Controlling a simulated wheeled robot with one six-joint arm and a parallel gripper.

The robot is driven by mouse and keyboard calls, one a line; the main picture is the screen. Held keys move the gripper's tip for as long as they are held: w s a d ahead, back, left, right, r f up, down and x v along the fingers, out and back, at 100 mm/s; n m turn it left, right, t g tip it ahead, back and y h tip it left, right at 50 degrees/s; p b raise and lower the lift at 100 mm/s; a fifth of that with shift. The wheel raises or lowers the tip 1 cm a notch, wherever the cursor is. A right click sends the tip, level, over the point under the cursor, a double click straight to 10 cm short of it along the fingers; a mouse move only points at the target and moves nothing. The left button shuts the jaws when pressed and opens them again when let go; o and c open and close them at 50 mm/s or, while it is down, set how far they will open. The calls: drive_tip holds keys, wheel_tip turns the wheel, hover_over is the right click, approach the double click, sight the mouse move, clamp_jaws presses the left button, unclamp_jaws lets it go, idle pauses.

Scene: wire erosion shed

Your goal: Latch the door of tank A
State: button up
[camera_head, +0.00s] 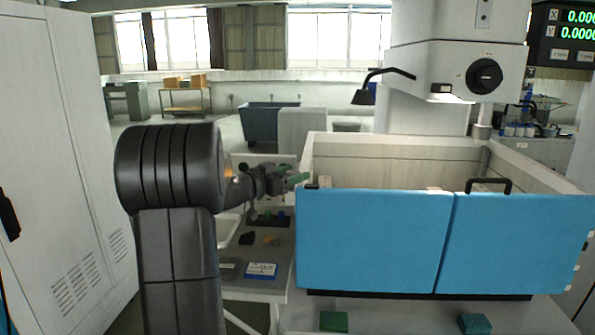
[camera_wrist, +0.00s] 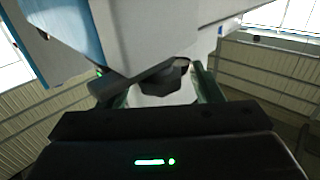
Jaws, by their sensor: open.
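The tank is a pale open-topped box (camera_head: 400,150) with two blue front panels, a left one (camera_head: 370,240) and a right one (camera_head: 515,245). Both look closed; no tank letter is readable. A black handle (camera_head: 490,181) tops the right panel. My gripper (camera_head: 300,179) is at the tank's left front corner, near the top of the left panel. In the wrist view my gripper (camera_wrist: 162,90) has its green-tipped fingers apart. A dark lever with a rounded hub (camera_wrist: 172,77) shows between and beyond them, against the pale tank wall (camera_wrist: 150,35). I cannot tell whether they touch it.
A bench (camera_head: 255,245) with small parts and a blue-and-white box (camera_head: 261,270) stands left of the tank. A green block (camera_head: 333,321) and a teal block (camera_head: 474,323) lie in front. A tall grey cabinet (camera_head: 60,150) is at left. The machine head (camera_head: 455,70) overhangs the tank.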

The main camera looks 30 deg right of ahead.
drive_tip(key=shift+x, duration=1.15)
drive_tip(key=c, duration=1)
